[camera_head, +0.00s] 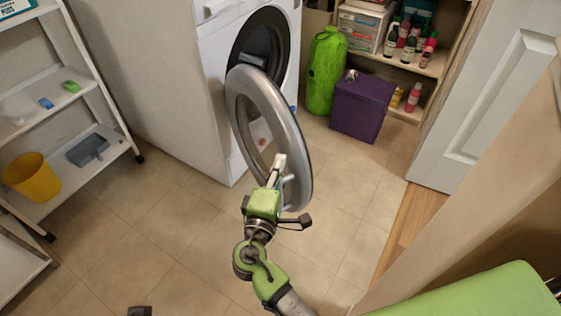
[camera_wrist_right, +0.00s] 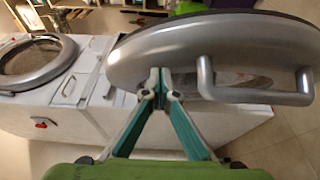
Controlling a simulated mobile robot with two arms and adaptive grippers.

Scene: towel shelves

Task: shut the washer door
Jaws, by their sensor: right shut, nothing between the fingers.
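The white washer (camera_head: 222,62) stands at the upper middle in the head view, its dark round opening (camera_head: 262,42) uncovered. Its door, a thick grey ring (camera_head: 297,140), stands wide open toward me. In the right wrist view the door (camera_wrist_right: 215,42) fills the upper right, with a grey bar handle (camera_wrist_right: 255,97) on it. My right gripper (camera_head: 279,163) is at the near part of the ring. In the wrist view its closed fingertips (camera_wrist_right: 160,72) are empty, left of the handle and close against the ring; contact is unclear.
A white shelf rack (camera_head: 100,80) with a yellow bucket (camera_head: 32,178) stands left. A green bag (camera_head: 325,70), a purple box (camera_head: 360,105) and a bottle shelf (camera_head: 440,62) stand behind the door. A second round door (camera_wrist_right: 62,70) shows in the wrist view. Tiled floor (camera_head: 170,230) is clear.

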